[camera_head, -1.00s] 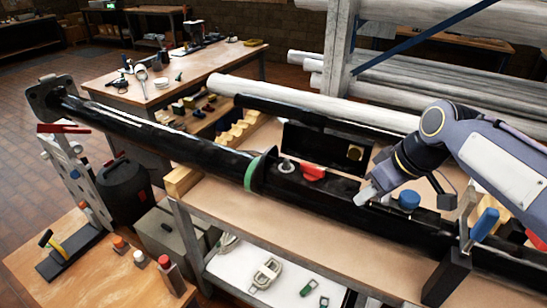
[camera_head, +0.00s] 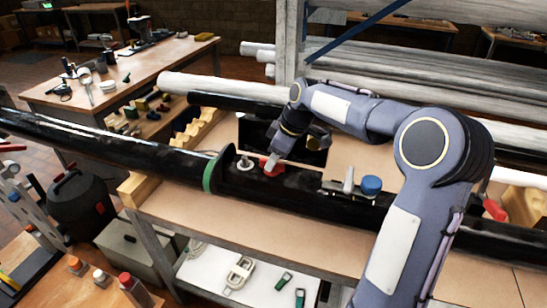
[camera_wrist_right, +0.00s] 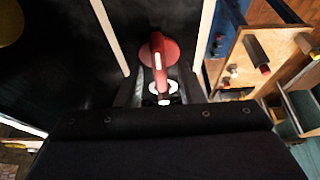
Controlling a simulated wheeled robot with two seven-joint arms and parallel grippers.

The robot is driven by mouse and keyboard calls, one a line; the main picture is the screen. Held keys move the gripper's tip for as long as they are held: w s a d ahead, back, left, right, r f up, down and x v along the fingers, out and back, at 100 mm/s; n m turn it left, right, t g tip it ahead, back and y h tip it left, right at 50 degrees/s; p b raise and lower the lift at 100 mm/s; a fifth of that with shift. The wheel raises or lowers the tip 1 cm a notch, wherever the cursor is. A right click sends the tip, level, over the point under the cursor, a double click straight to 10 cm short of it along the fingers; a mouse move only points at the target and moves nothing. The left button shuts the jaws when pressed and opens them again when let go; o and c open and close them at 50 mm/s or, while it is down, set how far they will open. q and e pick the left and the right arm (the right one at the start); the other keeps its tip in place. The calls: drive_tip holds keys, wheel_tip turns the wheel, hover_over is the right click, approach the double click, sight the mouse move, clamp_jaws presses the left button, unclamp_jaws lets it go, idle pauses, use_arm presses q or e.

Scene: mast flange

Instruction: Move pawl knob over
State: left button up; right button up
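A red knob (camera_head: 268,166) sits on the black mast (camera_head: 300,192), right of the green ring; I take it for the pawl knob. My right gripper (camera_head: 274,162) is right at it from above and partly hides it. In the right wrist view the red knob (camera_wrist_right: 158,52) shows as a round head with a narrow arm, between two pale finger edges that stand apart. I see room on both sides of it, so the gripper looks open; contact is unclear. My left gripper is out of view.
On the mast stand a silver knob (camera_head: 245,161) left of the red one, and a grey lever (camera_head: 349,180) and blue knob (camera_head: 371,185) to its right. A dark upright plate (camera_head: 254,131) is close behind the gripper. Pale pipes lie on the rack behind.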

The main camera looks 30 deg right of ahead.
drive_tip(key=shift+f, duration=0.15)
clamp_jaws()
